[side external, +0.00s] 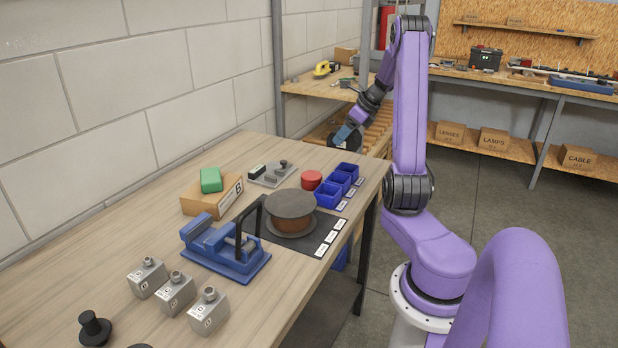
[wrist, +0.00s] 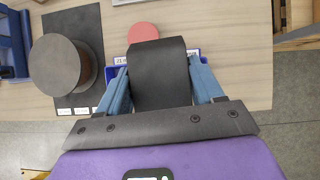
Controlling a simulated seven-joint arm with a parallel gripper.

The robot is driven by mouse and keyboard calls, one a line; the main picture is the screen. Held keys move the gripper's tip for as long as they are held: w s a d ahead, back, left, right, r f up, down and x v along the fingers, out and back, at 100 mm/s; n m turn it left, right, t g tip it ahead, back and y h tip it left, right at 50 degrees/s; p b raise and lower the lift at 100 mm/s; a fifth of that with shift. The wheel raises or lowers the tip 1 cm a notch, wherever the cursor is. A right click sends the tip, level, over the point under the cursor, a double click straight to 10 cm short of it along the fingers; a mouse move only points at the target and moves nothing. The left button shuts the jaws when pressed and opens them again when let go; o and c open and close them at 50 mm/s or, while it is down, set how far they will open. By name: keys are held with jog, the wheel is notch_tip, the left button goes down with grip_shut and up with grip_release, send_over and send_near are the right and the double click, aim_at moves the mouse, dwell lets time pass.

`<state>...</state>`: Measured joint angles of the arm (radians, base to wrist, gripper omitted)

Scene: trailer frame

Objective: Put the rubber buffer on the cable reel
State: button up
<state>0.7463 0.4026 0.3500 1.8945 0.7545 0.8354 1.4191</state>
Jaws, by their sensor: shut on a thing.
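The cable reel (side external: 290,212) stands on a dark mat on the workbench, its grey round top flange bare; it also shows at the left of the wrist view (wrist: 57,64). My gripper (side external: 350,134) is beyond the reel, above the bench's far end. In the wrist view its blue fingers (wrist: 161,82) are shut on a wide black piece, which looks like the rubber buffer (wrist: 160,70). The buffer is apart from the reel, to its right in the wrist view. It shows small and dark in the side view (side external: 343,140).
Blue bins (side external: 328,195) and a red round piece (side external: 311,179) stand beyond the reel. A blue vise (side external: 225,247) with a black upright handle stands close in front of it. A box with a green block (side external: 211,180) and several metal blocks (side external: 175,293) occupy the bench.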

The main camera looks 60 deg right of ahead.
jog(key=s+a+r+n+g+y, duration=0.1)
jog(key=s+a+r+n+y, duration=0.2)
jog(key=a, duration=1.2)
jog(key=s+a+r+n+g+y, duration=0.1)
jog(key=s+a+r+n, duration=0.3)
jog(key=a, duration=1)
jog(key=n, duration=0.1)
send_near(280, 204)
jog(key=shift+w+a, duration=0.75)
jog(key=shift+a, duration=0.05)
jog(key=shift+w+d+f, duration=0.1)
jog(key=shift+w+f, duration=0.1)
jog(key=shift+f, duration=1.65)
jog(key=shift+f, duration=0.1)
jog(key=o, duration=1.2)
jog(key=shift+o, duration=0.2)
